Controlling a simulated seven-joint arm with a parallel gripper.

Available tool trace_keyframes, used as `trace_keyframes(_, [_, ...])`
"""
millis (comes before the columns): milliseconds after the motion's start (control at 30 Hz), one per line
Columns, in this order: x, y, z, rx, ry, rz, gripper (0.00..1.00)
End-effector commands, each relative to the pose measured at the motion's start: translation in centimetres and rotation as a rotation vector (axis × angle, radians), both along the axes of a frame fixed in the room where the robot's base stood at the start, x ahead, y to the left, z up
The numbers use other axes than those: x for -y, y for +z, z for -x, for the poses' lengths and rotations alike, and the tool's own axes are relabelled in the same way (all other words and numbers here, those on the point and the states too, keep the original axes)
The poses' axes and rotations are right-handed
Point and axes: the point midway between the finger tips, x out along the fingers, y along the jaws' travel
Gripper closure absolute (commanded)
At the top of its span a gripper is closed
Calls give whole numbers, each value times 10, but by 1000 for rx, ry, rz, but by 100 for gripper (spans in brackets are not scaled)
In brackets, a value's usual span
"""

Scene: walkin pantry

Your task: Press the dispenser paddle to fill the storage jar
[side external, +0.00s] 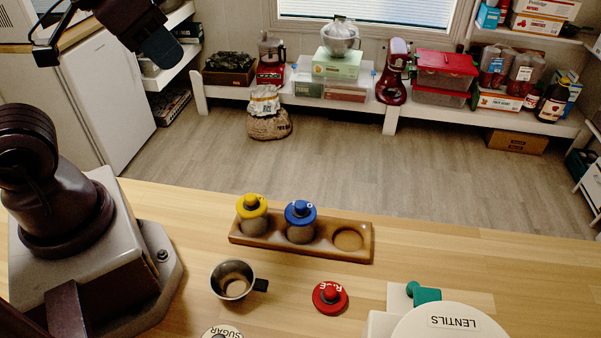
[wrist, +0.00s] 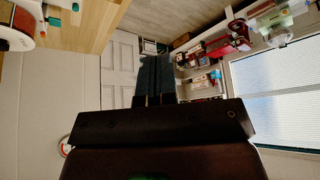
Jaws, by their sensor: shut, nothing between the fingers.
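The lentils dispenser (side external: 450,325) is white with a "LENTILS" label, at the lower right of the side view. A green paddle-like part (side external: 427,295) sticks out at its back left. In the wrist view a white round body (wrist: 15,32), probably the dispenser, shows at the top left. Two jars, one yellow-lidded (side external: 253,220) and one blue-lidded (side external: 300,224), stand in a wooden rack (side external: 268,243). I cannot tell which is the storage jar; the space under the dispenser is hidden. My gripper (side external: 163,52) is shut and empty, high at the upper left, far from the dispenser.
A metal cup (side external: 232,281) with a black handle and a red knobbed lid (side external: 329,297) sit on the wooden counter (side external: 200,215). A "SUGAR" lid (side external: 222,332) shows at the bottom edge. The rack's right recess (side external: 348,239) is empty. Stocked shelves stand beyond the floor.

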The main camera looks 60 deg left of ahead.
Motion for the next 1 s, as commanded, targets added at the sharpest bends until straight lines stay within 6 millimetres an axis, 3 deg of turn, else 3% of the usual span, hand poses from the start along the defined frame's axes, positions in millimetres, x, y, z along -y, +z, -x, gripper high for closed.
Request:
trace_keyframes(767, [0, -1, 0, -4, -1, 0, 100])
trace_keyframes(1000, [11, -25, -11, -138, -46, -28, 100])
